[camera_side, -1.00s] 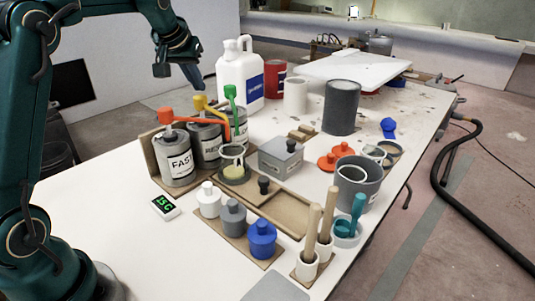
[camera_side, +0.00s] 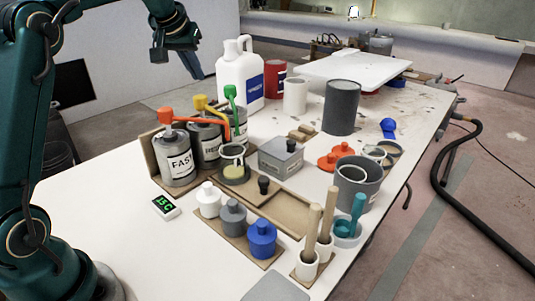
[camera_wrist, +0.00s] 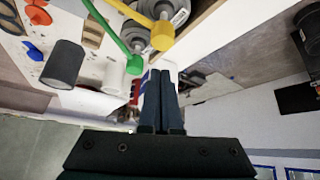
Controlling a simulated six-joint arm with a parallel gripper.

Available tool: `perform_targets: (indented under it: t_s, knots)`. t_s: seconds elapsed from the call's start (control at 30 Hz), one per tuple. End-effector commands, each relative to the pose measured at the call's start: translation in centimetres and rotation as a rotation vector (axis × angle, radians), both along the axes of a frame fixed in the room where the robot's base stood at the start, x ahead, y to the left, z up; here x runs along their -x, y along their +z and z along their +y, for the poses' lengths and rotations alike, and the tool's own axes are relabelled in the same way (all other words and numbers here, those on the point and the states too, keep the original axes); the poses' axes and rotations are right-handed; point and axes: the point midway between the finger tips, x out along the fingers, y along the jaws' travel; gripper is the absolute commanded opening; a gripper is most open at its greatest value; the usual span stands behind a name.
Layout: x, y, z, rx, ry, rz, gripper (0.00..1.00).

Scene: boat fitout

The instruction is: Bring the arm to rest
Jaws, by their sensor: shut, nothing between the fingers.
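My gripper (camera_side: 193,70) is raised in the air at the upper left of the side view, above and behind the row of pump cans. It is empty and apart from everything on the table. In the wrist view its two dark fingers (camera_wrist: 160,78) lie together, shut, with nothing between them. My arm reaches up from the left edge of the side view.
Pump cans with orange (camera_side: 166,116), yellow (camera_side: 201,103) and green (camera_side: 231,92) heads stand nearest my gripper. A white jug (camera_side: 240,75) stands behind them. A grey box (camera_side: 281,157), small bottles and a grey bucket (camera_side: 358,182) crowd the table (camera_side: 110,215).

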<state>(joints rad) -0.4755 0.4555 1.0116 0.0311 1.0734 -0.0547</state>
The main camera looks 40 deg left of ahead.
Motion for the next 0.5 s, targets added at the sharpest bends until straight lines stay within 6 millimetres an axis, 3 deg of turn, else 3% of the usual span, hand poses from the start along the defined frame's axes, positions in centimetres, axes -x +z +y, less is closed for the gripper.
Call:
perform_targets:
  t_s: [0.5]
  knots:
    - [-0.1,1.4,-0.6,-0.004,-0.014,-0.009,0.00]
